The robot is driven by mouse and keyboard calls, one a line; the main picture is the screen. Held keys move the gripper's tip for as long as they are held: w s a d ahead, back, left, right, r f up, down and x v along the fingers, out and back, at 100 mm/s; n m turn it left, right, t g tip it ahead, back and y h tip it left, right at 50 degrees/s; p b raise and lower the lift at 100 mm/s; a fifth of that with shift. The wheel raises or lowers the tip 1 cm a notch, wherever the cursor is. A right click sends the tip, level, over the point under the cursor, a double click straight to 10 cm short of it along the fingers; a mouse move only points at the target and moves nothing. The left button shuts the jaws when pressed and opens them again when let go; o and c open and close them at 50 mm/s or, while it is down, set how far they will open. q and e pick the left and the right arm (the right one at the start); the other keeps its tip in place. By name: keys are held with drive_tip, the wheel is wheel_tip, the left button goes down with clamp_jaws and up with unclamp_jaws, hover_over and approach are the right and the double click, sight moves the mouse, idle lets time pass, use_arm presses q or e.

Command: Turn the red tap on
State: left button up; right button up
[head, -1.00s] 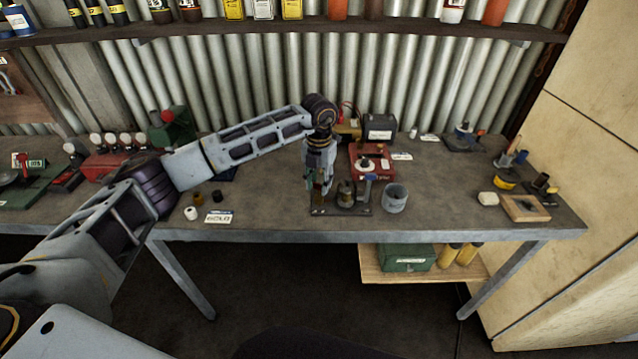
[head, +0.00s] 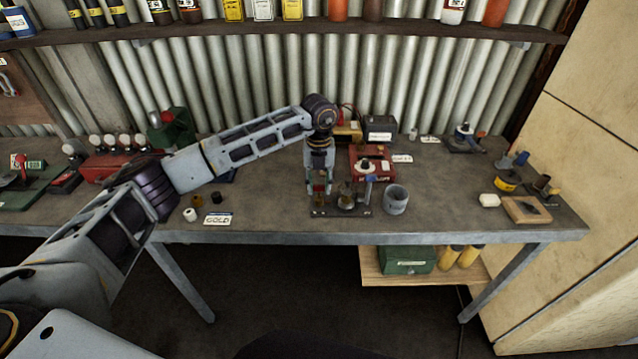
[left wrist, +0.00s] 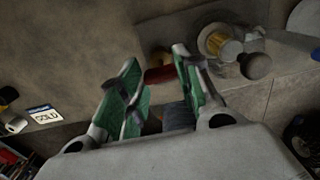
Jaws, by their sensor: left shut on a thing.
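My left gripper (head: 319,190) is over the front middle of the bench, its fingers pointing down at a small dark base plate (head: 362,212). In the left wrist view its two green-padded fingers (left wrist: 157,68) have the red tap handle (left wrist: 160,75) between them, and they are shut on it. The tap's body is mostly hidden by the fingers. A brass-coloured fitting (head: 346,196) stands on the same plate just right of the gripper; it also shows in the left wrist view (left wrist: 222,44). My right gripper is not in view.
A grey cup (head: 395,200) stands right of the plate. A red box (head: 372,160) is behind it.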

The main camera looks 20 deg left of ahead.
sight(319, 185)
use_arm(q)
drive_tip(key=o, duration=1)
drive_tip(key=shift+r, duration=0.1)
drive_tip(key=shift+r, duration=5.95)
drive_tip(key=shift+f, duration=0.1)
